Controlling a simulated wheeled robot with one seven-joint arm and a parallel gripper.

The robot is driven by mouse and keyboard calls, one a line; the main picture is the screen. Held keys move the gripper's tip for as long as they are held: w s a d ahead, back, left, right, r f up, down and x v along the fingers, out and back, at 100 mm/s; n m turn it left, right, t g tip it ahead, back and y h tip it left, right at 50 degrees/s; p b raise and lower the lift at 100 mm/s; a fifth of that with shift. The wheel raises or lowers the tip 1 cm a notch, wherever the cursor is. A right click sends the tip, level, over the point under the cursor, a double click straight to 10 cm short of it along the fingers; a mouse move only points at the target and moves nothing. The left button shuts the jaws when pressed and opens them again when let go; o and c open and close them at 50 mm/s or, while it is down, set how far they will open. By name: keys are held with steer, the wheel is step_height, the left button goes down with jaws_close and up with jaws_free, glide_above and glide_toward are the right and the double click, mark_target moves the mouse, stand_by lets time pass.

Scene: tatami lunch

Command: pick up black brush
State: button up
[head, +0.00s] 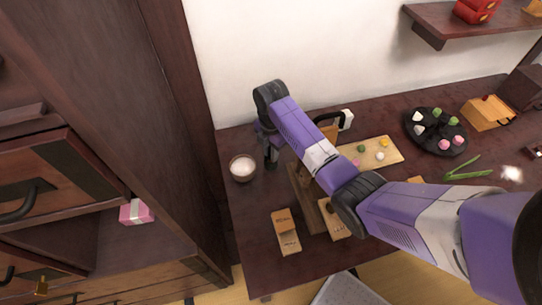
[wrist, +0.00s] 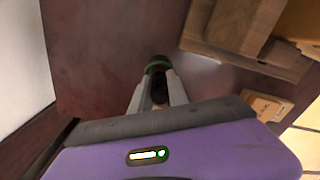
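My gripper (head: 271,152) points down at the left end of the dark table, just right of a small bowl. In the wrist view its two grey fingers (wrist: 159,84) stand on either side of a dark upright thing, which looks like the black brush (wrist: 157,67). The brush has a greenish-dark round end beyond the fingertips. In the head view only a small dark part of it shows below the fingers (head: 271,164). The fingers are very close to its sides, but I cannot tell whether they press on it.
The bowl (head: 242,168) of white contents stands close by on the left. A food board (head: 391,153) and a black round plate (head: 425,142) lie farther right. A wall runs behind.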

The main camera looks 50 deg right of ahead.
steer(key=shift+r, duration=0.1)
jaws_close()
steer(key=shift+r, duration=0.55)
step_height(320, 180, up, 19)
steer(key=p, duration=0.7)
steer(key=shift+f, duration=0.15)
steer(key=shift+d, duration=0.1)
stand_by(0.9)
